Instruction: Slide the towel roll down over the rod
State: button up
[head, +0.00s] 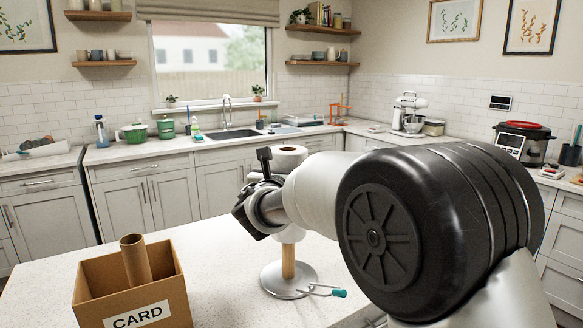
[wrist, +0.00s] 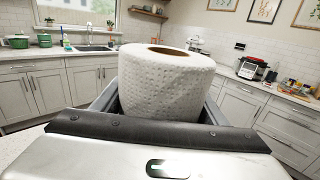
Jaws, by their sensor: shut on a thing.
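The towel roll (head: 290,152) is white and upright, with its brown core hole facing up. It fills the middle of the wrist view (wrist: 165,85). My gripper (head: 262,195) is shut on its side, with a dark finger at the left and right of the roll in the wrist view. The wooden rod (head: 289,262) stands on a round metal base (head: 272,281). Its lower part shows below the roll, in line with it. The rod's upper part is hidden, so I cannot tell how far it is inside the core. The roll is clear of the base.
A cardboard box (head: 135,290) marked CARD stands left on the pale counter, with a bare cardboard tube (head: 135,262) in it. A small teal-handled tool (head: 328,291) lies against the base's right side. The counter between box and base is clear.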

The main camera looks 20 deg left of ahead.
jog(key=shift+f+b, duration=0.35)
jog(key=shift+f, duration=0.15)
jog(key=o, duration=1.5)
jog(key=shift+o, duration=0.2)
jog(key=shift+s, duration=0.15)
jog(key=s+d, duration=0.1)
jog(key=s, duration=1.6)
jog(key=shift+d, duration=0.25)
jog(key=shift+f, duration=0.1)
